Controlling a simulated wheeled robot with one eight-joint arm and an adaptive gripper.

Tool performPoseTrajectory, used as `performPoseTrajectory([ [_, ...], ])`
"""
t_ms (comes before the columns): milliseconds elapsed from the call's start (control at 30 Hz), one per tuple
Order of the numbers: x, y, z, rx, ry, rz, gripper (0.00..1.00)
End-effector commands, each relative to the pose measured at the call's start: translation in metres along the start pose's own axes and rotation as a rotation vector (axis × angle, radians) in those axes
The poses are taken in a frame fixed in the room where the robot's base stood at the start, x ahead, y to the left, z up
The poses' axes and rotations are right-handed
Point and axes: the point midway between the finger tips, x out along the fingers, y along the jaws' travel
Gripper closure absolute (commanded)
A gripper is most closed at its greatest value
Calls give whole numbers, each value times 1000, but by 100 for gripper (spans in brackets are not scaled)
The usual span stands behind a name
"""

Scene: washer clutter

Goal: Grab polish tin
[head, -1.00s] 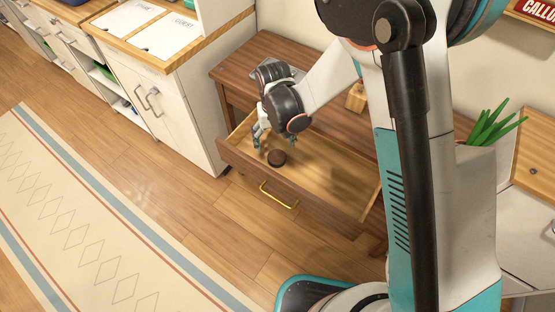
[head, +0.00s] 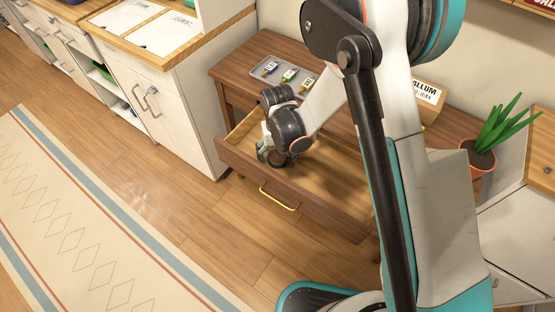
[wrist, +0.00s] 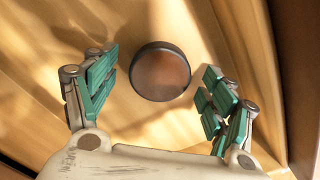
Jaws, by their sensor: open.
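The polish tin (wrist: 160,72) is a small round dark tin with a brownish top. It lies on the wooden floor of the open drawer (head: 330,191). In the wrist view my gripper (wrist: 160,92) is open, with its teal-padded fingers on either side of the tin and apart from it. The tin sits between the fingers and slightly beyond them. In the head view my gripper (head: 272,156) is down inside the drawer at its left end, and the tin is mostly hidden behind it.
The drawer has a yellow handle (head: 279,197) on its front wall. A grey tray (head: 262,76) with several small items stands on the desk above. A potted plant (head: 482,158) and a lettered box (head: 428,97) stand to the right. A white cabinet (head: 178,115) is close on the left.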

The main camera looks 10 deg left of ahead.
Motion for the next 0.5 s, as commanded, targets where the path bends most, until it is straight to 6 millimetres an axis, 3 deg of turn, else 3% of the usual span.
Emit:
performPoseTrajectory([
  [67, -1, 0, 0, 0, 0, 0, 28],
  [267, -1, 0, 0, 0, 0, 0, 71],
  [500, -1, 0, 0, 0, 0, 0, 71],
])
